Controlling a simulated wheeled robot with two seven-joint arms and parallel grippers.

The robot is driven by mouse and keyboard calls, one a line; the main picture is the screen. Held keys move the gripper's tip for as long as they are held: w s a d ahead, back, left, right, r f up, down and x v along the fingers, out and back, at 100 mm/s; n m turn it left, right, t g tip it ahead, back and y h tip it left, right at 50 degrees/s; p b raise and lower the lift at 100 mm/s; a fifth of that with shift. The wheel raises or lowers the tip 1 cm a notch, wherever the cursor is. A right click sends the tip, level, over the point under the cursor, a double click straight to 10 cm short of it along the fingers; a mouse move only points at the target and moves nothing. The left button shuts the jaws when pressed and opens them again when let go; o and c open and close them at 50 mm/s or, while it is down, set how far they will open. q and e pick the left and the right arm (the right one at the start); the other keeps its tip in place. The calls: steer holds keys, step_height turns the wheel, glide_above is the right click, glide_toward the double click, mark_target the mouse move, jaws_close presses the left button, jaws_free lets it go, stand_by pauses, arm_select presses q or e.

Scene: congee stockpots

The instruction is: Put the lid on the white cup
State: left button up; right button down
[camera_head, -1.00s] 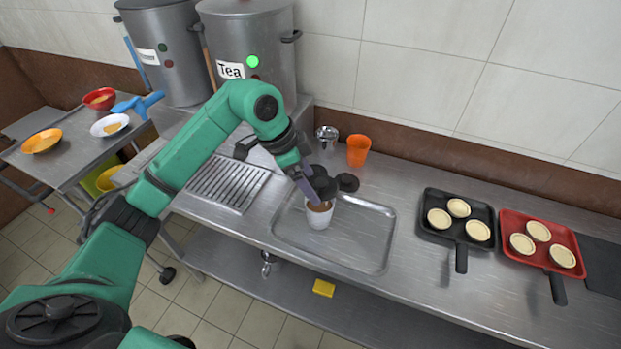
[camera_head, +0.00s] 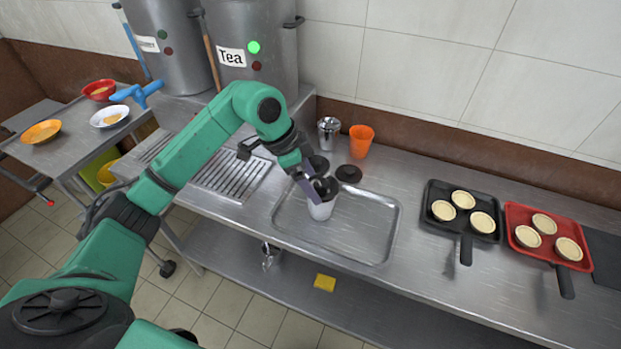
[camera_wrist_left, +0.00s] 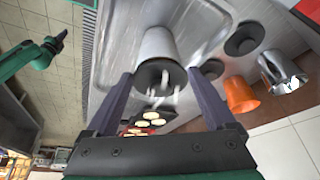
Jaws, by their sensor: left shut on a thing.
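The white cup (camera_head: 320,211) stands at the left end of the sunken metal tray area; in the left wrist view the white cup (camera_wrist_left: 158,46) is beyond my fingers. My left gripper (camera_head: 316,189) is shut on a black lid (camera_head: 328,187). In the left wrist view the lid (camera_wrist_left: 160,76) sits between the fingertips, over the cup's mouth and hiding its contents. I cannot tell whether it is fully seated. My right gripper (camera_wrist_left: 60,40) shows small at the left of the left wrist view; its opening is unclear.
Two more black lids (camera_head: 349,174) (camera_head: 318,164) lie behind the cup. A steel cup (camera_head: 328,133) and an orange cup (camera_head: 361,141) stand behind them. Black (camera_head: 458,228) and red (camera_head: 525,220) pans with pastry shells are at the right. The sunken tray's right part (camera_head: 370,225) is clear.

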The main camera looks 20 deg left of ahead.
arm_select(q)
steer(key=shift+s, duration=0.1)
steer(key=shift+c, duration=0.2)
stand_by(0.4)
steer(key=shift+f+p, duration=0.1)
steer(key=shift+p, duration=0.2)
stand_by(0.6)
stand_by(0.4)
steer(key=o, duration=1.4)
steer(key=shift+o, duration=0.2)
steer(key=shift+p, duration=0.3)
step_height(320, 180, up, 7)
steer(key=p, duration=0.6)
